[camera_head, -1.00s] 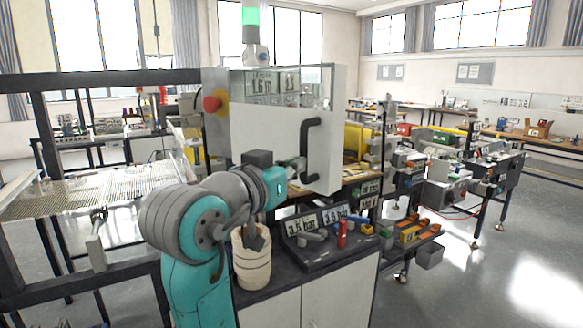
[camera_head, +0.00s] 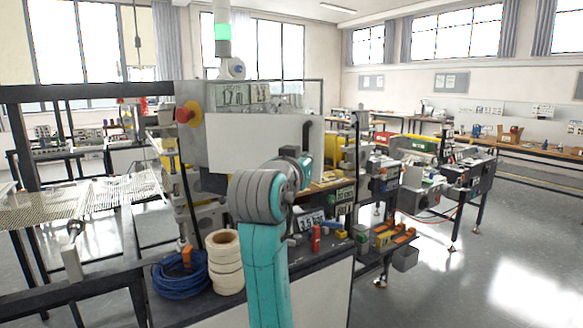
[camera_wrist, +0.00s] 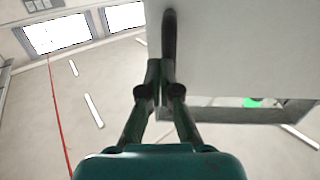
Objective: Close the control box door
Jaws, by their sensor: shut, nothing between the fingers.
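The control box (camera_head: 190,150) is a grey cabinet with a red stop button on yellow at its left. Its door (camera_head: 255,145) is a pale panel with a clear window above and a black bar handle (camera_head: 307,135) near its right edge. Whether a gap is left behind the door cannot be told. My gripper is hidden behind my arm in the head view. In the wrist view my gripper (camera_wrist: 160,88) is shut and empty, its fingertips right at the handle (camera_wrist: 169,35), perhaps touching it. The door's face (camera_wrist: 245,45) fills the upper right there.
A bench below the box holds cream tape rolls (camera_head: 227,262), a coiled blue cable (camera_head: 182,274) and a red item (camera_head: 316,239). A mesh sheet on a dark frame (camera_head: 110,200) lies at the left. Open floor (camera_head: 500,260) is at the right.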

